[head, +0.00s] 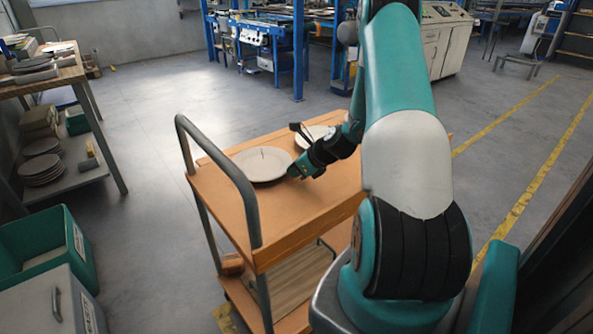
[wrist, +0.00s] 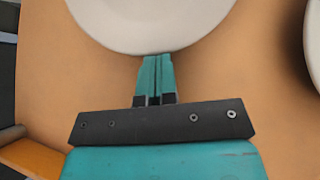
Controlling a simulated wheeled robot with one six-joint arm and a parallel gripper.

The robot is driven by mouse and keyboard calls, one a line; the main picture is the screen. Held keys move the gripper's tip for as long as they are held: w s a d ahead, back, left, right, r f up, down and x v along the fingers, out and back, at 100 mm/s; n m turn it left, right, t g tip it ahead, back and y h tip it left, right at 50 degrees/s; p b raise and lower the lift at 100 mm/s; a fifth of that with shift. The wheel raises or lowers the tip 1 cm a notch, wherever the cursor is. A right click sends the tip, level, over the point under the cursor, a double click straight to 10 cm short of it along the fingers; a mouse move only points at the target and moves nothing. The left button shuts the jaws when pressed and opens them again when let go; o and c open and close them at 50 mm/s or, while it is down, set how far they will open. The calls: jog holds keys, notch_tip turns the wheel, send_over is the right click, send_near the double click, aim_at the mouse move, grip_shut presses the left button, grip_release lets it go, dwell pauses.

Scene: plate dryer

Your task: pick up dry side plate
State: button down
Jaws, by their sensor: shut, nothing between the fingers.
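A pale round plate (head: 262,164) lies flat on the orange-brown cart top, left of my arm. A second pale plate (head: 312,134) lies farther back, partly hidden by my arm. My gripper (head: 293,172) is low over the cart at the first plate's right edge. In the wrist view my gripper (wrist: 155,60) is shut, its fingers together and empty, with the tips at the near rim of the plate (wrist: 150,20). I cannot tell whether they touch it. Part of another plate (wrist: 314,45) shows at the right edge. I cannot tell which plate is dry.
The cart (head: 290,205) has a grey tube handle (head: 222,165) at its left. A table with stacked plates (head: 40,75) stands at far left, and a green bin (head: 45,245) at lower left. The cart top's near part is clear.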

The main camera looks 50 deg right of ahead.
aim_at(273, 169)
jog(key=w+p, duration=0.1)
jog(key=w, duration=0.1)
jog(key=w+a+p, duration=0.1)
jog(key=w, duration=0.1)
jog(key=shift+w+r, duration=0.15)
jog(key=shift+w, duration=0.5)
jog(key=shift+s, duration=0.1)
